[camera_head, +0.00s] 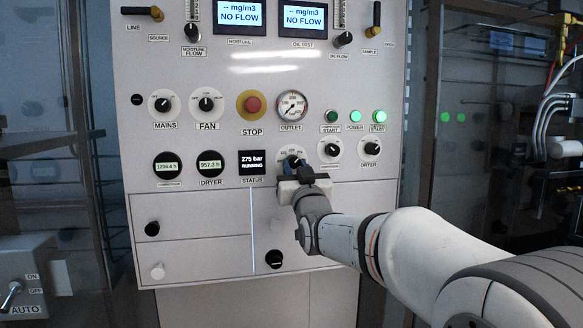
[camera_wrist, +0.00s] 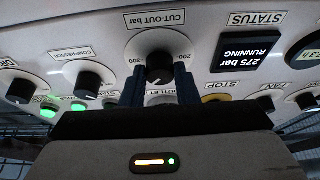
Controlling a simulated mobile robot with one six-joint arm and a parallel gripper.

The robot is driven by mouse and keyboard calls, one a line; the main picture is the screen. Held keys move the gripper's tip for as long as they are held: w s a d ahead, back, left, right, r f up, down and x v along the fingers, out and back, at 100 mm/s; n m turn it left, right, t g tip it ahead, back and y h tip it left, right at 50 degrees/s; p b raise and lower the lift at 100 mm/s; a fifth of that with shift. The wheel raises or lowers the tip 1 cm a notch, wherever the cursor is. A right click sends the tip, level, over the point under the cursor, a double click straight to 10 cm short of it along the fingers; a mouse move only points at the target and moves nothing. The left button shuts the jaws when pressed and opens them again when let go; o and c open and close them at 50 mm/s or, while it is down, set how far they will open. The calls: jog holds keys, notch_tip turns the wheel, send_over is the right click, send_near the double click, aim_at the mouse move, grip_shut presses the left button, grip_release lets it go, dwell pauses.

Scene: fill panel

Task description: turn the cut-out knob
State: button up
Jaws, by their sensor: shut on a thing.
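The cut-out knob is a dark knob (camera_wrist: 159,66) on a pale round dial, under the label "CUT-OUT bar" in the wrist view, which is turned over. Marks near 200 and 300 show at the dial's sides. In the head view its dial (camera_head: 288,154) is on the panel right of the status display, partly hidden by my gripper (camera_head: 299,172). In the wrist view my gripper (camera_wrist: 160,84) has its two dark blue fingers on either side of the knob, shut on it. The status display (camera_head: 252,162) reads 275 bar, RUNNING.
The outlet gauge (camera_head: 292,106) is just above the cut-out dial. The compressor knob (camera_head: 332,150) and dryer knob (camera_head: 372,148) sit close to the right. The red stop button (camera_head: 253,104) is up to the left. Drawers with round knobs (camera_head: 275,259) lie below.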

jog(key=shift+c, duration=0.8)
jog(key=shift+o, duration=0.2)
jog(key=shift+f+m+b, duration=0.15)
jog(key=shift+m+b, duration=0.35)
jog(key=m+h+b, duration=0.2)
jog(key=m, duration=0.2)
jog(key=shift+a+h, duration=0.15)
jog(key=shift+h, duration=0.25)
jog(key=m, duration=0.1)
jog(key=m+h, duration=0.1)
jog(key=m, duration=0.1)
jog(key=m+h, duration=0.1)
jog(key=shift+s+a+r, duration=0.1)
jog(key=shift+a+r, duration=0.05)
jog(key=shift+r, duration=0.1)
jog(key=shift+r+m+h, duration=0.1)
jog(key=shift+m+h, duration=0.6)
jog(key=shift+m, duration=1.1)
jog(key=shift+p, duration=0.3)
